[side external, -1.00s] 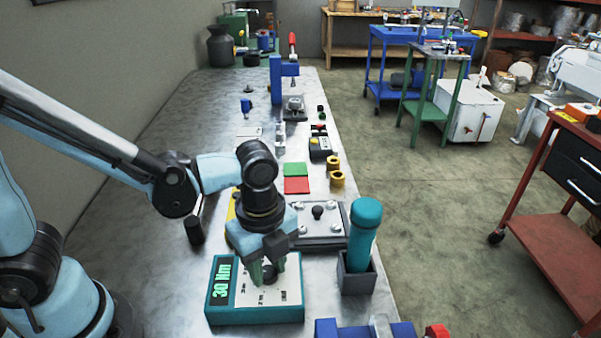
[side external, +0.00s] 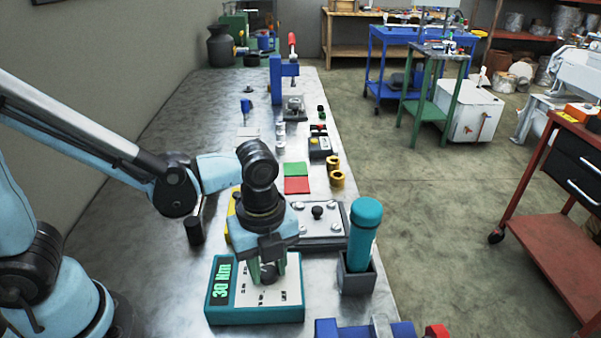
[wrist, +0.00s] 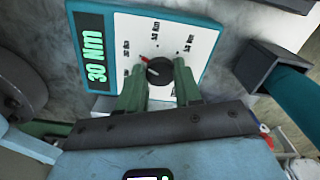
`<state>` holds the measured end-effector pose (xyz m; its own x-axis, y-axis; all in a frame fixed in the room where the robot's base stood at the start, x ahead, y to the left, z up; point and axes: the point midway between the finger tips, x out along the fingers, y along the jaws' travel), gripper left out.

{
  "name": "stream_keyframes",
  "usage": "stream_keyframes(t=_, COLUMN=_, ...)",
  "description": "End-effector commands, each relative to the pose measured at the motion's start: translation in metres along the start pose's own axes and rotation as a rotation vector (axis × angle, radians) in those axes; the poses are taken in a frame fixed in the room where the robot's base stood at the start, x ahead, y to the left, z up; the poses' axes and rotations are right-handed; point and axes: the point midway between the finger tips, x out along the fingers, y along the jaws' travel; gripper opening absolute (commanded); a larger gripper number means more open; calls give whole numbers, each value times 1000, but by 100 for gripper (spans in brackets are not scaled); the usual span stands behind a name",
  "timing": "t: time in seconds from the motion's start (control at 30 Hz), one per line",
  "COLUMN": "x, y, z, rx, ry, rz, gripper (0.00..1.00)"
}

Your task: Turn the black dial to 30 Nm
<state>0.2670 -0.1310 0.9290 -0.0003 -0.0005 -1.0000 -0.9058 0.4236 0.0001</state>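The black dial (wrist: 159,71) sits on the white face of a teal-edged box (side external: 254,314). The box's display (wrist: 93,47) reads 30 Nm in green. A small red mark at the dial's edge points to the upper left in the wrist view. The printed scale labels are too small to read surely. My gripper (wrist: 159,69) points down over the box, with one green finger on each side of the dial. Narrow gaps show between the fingers and the dial, so it looks open. In the side view the dial (side external: 268,273) is partly hidden by the fingers.
A teal cylinder (side external: 365,222) stands in a grey holder (side external: 357,282) right of the box. A metal plate with knobs (side external: 331,230) lies behind. A black cylinder (side external: 194,230) is to the left. A blue part (side external: 358,328) is at the front edge.

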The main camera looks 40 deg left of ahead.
Motion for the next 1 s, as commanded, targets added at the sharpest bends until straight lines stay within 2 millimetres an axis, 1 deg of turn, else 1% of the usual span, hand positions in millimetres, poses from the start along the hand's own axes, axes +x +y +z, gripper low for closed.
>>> stream_keyframes(t=0.03, x=1, y=1, z=1, rx=-1, ry=-3, rz=1, gripper=40)
stream_keyframes(t=0.1, x=0, y=1, z=1, rx=-1, ry=-3, rz=0, gripper=51)
stream_keyframes(t=0.17, x=0, y=0, z=1, rx=-1, ry=-2, rz=0, gripper=59)
stream_keyframes(t=0.43, x=0, y=0, z=0, rx=-1, ry=-1, rz=0, gripper=59)
stream_keyframes(t=0.57, x=-4, y=0, z=0, rx=-1, ry=-1, rz=0, gripper=59)
stream_keyframes(t=0.77, x=-24, y=0, z=0, rx=-1, ry=-1, rz=0, gripper=59)
stream_keyframes(t=1.0, x=-57, y=0, z=0, rx=-1, ry=-1, rz=0, gripper=59)
